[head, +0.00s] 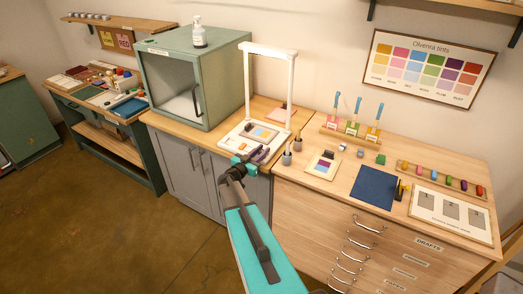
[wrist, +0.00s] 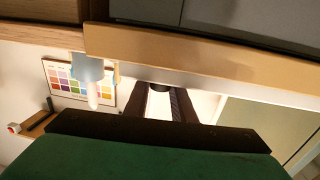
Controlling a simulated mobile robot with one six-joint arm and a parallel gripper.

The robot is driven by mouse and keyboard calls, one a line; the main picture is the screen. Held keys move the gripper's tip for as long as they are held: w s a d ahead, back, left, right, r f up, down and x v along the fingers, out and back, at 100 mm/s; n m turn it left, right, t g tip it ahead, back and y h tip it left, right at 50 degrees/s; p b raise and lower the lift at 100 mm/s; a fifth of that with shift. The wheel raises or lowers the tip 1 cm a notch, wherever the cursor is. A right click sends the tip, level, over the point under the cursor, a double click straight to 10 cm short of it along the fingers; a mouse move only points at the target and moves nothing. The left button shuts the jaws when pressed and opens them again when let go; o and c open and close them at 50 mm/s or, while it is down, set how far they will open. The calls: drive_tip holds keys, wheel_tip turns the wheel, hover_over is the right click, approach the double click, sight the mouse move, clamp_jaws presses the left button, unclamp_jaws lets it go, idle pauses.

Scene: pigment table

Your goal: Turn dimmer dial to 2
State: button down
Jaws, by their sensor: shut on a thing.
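The white stand (head: 290,90) with the upright frame is on the wooden counter, and its flat base (head: 232,138) holds a card of colour patches. My gripper (head: 262,154) is at the front edge of this base, low over the counter edge. In the wrist view, the two dark fingers of my gripper (wrist: 160,108) are closed around a small dark knob, the dimmer dial (wrist: 160,87), at the pale front edge of the base. Most of the dial is hidden by the fingers, and its numbers and pointer cannot be read.
A green cabinet (head: 160,85) with a glass door stands left of the white frame. Two small brush pots (head: 287,159) stand close right of my gripper. Farther right are a blue mat (head: 373,187), a numbered board (head: 450,213) and a row of colour pieces.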

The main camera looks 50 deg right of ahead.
drive_tip(key=shift+a+f+m+g, duration=0.1)
drive_tip(key=shift+m+g, duration=0.35)
drive_tip(key=shift+g, duration=0.25)
drive_tip(key=shift+a+f+m+g, duration=0.1)
drive_tip(key=shift+m+g, duration=0.35)
drive_tip(key=shift+g, duration=0.25)
drive_tip(key=shift+s, duration=0.1)
drive_tip(key=c, duration=1.5)
unclamp_jaws()
drive_tip(key=shift+r, duration=0.1)
drive_tip(key=shift+d, duration=0.1)
drive_tip(key=shift+a, duration=0.2)
drive_tip(key=a+b, duration=0.2)
drive_tip(key=a, duration=0.4)
drive_tip(key=a+b, duration=0.3)
drive_tip(key=a, duration=0.4)
drive_tip(key=shift+w+a+b, duration=0.2)
drive_tip(key=shift+a+b, duration=0.05)
drive_tip(key=shift+b, duration=0.1)
